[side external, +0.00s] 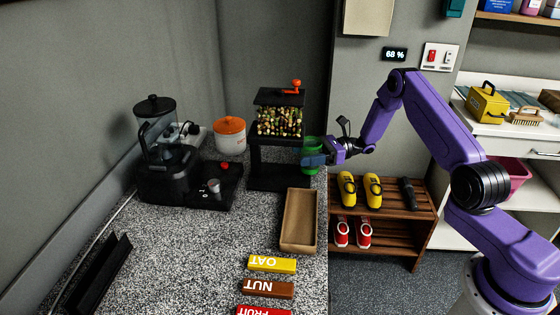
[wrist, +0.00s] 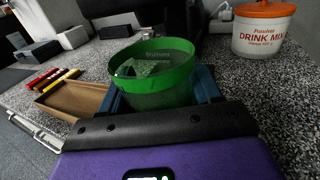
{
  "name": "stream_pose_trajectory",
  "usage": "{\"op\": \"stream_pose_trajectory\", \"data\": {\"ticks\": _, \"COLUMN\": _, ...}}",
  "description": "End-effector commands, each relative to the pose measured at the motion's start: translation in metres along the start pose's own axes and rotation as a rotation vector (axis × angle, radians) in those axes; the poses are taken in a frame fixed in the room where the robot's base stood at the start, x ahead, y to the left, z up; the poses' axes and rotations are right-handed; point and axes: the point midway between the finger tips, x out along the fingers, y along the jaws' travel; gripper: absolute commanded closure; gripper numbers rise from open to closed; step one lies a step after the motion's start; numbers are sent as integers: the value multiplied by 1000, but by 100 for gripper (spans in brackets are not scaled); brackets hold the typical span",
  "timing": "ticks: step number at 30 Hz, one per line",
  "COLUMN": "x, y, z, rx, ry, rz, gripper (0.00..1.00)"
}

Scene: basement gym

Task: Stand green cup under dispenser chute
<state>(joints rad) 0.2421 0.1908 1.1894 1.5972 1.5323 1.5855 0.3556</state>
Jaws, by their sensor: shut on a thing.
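The green cup (side external: 311,144) is upright between the blue fingers of my gripper (side external: 314,160), at the right side of the dispenser. In the wrist view the open-topped cup (wrist: 155,92) fills the space between the fingers, one on each side. The dispenser (side external: 279,97) is a black stand with a clear hopper full of mixed pieces and an orange knob on top. Its chute cannot be made out. In the side view the cup is beside the stand, not beneath the hopper; I cannot tell whether it touches the counter.
A tan tray (side external: 298,220) lies in front of the dispenser, with yellow, brown and red labelled bars nearer. A white tub with an orange lid (side external: 230,134) and a black blender (side external: 165,155) stand left.

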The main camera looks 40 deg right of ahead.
Motion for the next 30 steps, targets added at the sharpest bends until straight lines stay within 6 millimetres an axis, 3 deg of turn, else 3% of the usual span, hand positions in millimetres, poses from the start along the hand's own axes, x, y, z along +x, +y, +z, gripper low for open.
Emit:
{"op": "stream_pose_trajectory", "data": {"ticks": 3, "x": 21, "y": 0, "z": 0, "rx": 0, "ry": 0, "rz": 2, "gripper": 66}}
{"op": "stream_pose_trajectory", "data": {"ticks": 13, "x": 44, "y": 0, "z": 0, "rx": -1, "ry": 0, "rz": 1, "gripper": 66}}
{"op": "stream_pose_trajectory", "data": {"ticks": 20, "x": 79, "y": 0, "z": 0, "rx": -2, "ry": 0, "rz": 2, "gripper": 66}}
{"op": "stream_pose_trajectory", "data": {"ticks": 30, "x": 78, "y": 0, "z": -6, "rx": -1, "ry": 1, "rz": -1, "gripper": 66}}
